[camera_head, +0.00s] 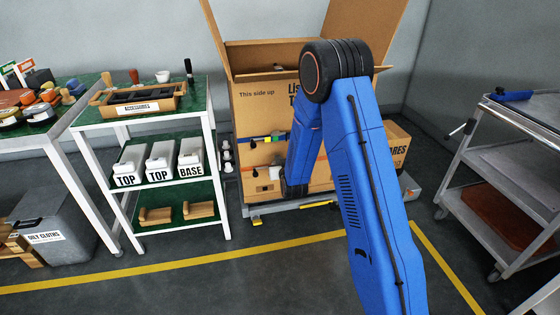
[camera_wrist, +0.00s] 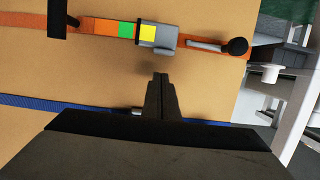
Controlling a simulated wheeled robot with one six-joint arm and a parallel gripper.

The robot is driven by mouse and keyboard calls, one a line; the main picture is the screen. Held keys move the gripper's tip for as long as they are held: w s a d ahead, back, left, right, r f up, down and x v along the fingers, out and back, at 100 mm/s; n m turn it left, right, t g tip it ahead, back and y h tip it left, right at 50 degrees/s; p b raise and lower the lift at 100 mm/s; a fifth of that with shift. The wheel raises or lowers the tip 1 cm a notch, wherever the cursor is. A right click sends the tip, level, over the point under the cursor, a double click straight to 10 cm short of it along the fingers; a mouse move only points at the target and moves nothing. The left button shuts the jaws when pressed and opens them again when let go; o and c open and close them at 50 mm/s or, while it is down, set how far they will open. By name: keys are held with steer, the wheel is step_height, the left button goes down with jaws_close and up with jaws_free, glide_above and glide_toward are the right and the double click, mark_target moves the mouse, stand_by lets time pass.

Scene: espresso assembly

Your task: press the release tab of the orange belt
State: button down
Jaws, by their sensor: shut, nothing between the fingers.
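The orange belt (camera_wrist: 85,25) runs across the cardboard box in the wrist view, near the top of the picture. It bears a grey buckle (camera_wrist: 157,38) with a yellow patch (camera_wrist: 147,33) and a green patch (camera_wrist: 125,29) beside it. A grey lever-like bar (camera_wrist: 205,45) and a black knob (camera_wrist: 237,46) lie to the right. Which part is the release tab, I cannot tell for sure. My gripper (camera_wrist: 160,78) is shut and empty, its tips just below the buckle in the picture and apparently apart from it. In the head view the orange belt (camera_head: 322,167) is partly hidden by my arm.
A blue belt (camera_wrist: 40,104) crosses the box (camera_wrist: 60,75) beyond my gripper's base. In the head view the open-topped box (camera_head: 258,110) stands between a green-topped shelf rack (camera_head: 170,125) at left and a grey metal cart (camera_head: 510,160) at right. Clear floor lies in front.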

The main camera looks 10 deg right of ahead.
steer(key=shift+f, duration=1.2)
steer(key=shift+f, duration=0.1)
